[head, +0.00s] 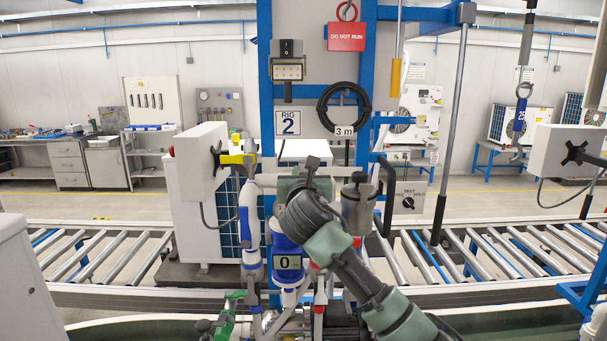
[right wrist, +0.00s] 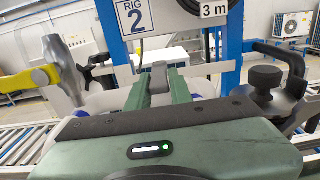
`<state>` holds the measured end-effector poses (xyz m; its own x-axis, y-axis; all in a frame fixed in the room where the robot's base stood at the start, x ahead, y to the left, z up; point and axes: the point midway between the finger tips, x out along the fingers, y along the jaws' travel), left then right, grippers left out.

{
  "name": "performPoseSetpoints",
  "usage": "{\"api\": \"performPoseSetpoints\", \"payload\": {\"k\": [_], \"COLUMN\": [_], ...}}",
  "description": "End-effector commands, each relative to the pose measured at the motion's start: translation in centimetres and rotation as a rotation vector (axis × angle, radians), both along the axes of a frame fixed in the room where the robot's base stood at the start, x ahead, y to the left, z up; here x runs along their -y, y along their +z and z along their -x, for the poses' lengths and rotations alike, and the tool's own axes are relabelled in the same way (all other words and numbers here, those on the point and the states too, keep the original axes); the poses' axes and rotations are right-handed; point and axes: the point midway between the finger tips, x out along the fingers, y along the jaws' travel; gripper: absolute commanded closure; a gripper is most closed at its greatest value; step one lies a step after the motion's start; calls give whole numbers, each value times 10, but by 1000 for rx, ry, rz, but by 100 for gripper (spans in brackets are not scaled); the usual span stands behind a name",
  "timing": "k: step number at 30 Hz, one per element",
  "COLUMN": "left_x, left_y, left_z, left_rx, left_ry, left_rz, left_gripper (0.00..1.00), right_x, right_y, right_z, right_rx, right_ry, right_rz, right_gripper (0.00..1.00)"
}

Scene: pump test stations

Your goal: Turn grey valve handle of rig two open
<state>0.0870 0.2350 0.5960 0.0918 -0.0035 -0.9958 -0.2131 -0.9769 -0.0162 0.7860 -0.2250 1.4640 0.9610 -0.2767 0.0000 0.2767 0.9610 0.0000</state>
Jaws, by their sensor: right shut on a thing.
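Rig two carries the "RIG 2" sign (head: 287,123) on its blue frame. My right gripper (head: 308,176) reaches up from the lower right to the pipework below that sign. In the right wrist view its two green fingers (right wrist: 160,78) are shut on a grey piece, which looks like the grey valve handle (right wrist: 158,68). Only the top of the handle shows between the fingers; in the head view a dark grey upright piece shows there. The valve body is mostly hidden by my gripper, so its open or closed position cannot be told. My left gripper is not in view.
A yellow lever (head: 238,158) is at the left of the gripper. A grey canister with a knob (head: 358,203) and a black bent handle (head: 388,185) stand close on the right. A blue part marked "0" (head: 287,262) is below. A roller conveyor (head: 480,255) runs behind.

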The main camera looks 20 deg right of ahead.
Motion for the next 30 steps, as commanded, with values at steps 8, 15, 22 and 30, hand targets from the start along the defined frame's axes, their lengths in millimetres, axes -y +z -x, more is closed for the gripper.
{"api": "performPoseSetpoints", "payload": {"k": [8,15,22,30], "left_x": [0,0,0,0], "left_y": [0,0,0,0], "left_z": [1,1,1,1], "left_rx": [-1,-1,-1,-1], "left_ry": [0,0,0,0], "left_rz": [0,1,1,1], "left_gripper": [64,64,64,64], "right_x": [0,0,0,12], "right_y": [0,0,0,1], "right_z": [0,0,0,1], "right_rx": [0,0,0,2], "right_ry": [0,0,0,103], "right_rz": [0,0,0,6], "right_gripper": [100,100,100,100]}}
